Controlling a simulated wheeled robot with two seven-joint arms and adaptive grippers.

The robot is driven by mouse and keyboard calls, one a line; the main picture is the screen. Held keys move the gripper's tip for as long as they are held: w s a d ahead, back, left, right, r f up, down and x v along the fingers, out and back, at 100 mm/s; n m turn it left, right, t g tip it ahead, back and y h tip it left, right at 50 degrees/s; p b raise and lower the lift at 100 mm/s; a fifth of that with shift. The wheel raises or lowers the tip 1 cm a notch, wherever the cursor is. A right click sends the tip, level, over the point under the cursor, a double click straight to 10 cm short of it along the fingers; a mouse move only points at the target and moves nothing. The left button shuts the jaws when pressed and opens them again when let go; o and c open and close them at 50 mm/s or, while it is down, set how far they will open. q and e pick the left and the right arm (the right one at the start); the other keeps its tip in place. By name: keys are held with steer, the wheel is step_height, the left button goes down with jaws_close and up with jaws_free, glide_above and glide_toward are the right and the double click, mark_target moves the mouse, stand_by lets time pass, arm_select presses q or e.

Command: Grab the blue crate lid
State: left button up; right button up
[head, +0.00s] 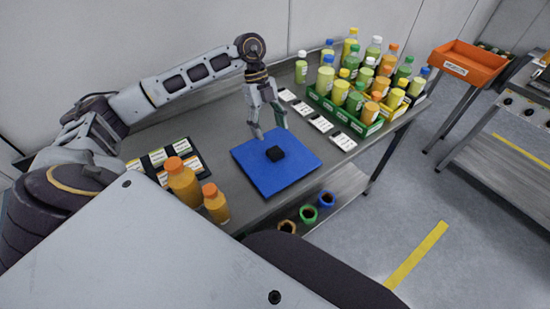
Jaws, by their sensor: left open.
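The blue crate lid (290,177) lies flat on the grey metal table, near its front edge. My left gripper (270,132) is open and points down over the lid's far edge, just behind the knob. It looks empty. I cannot tell how high its fingertips are above the lid. My right gripper is not in view.
Orange bottles (184,183) stand left of the lid by a dark tray of labels (160,158). White cards (320,123) lie behind it, before a green crate (345,115) of bottles. An orange bin (468,63) stands on a separate stand at right.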

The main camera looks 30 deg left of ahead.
mark_target(275, 156)
arm_select(q)
steer(key=shift+x, duration=1)
steer(key=shift+d+f, duration=0.1)
steer(key=shift+f, duration=0.35)
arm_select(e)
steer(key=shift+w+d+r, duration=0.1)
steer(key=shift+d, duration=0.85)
arm_select(q)
steer(key=shift+s+d+f, duration=0.1)
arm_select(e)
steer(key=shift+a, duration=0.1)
